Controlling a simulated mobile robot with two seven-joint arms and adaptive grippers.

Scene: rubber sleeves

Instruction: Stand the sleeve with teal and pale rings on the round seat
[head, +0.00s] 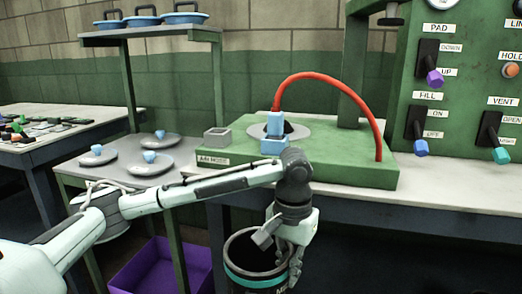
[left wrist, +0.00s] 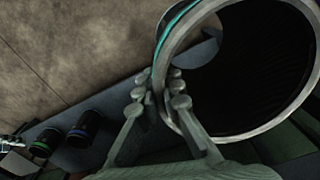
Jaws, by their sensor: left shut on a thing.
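The sleeve with teal and pale rings (head: 252,270) is a wide black tube, open end up, in front of the green bench in the head view. My left gripper (head: 280,243) is shut on its wall at the rim. In the left wrist view the sleeve (left wrist: 196,20) fills the upper right, with its dark inside showing, and the fingertips (left wrist: 160,96) are at its rim. A round grey disc (head: 302,131), apparently the round seat, lies on the green fixture (head: 345,165), partly covered by a blue piece (head: 274,146). My right gripper is not in view.
A red hose (head: 378,115) arches over the fixture. A grey square block (head: 217,138) sits beside the disc. A switch panel (head: 460,90) stands at right. Grey plates with blue knobs (head: 148,164) lie on the left table. A purple bin (head: 160,270) is below.

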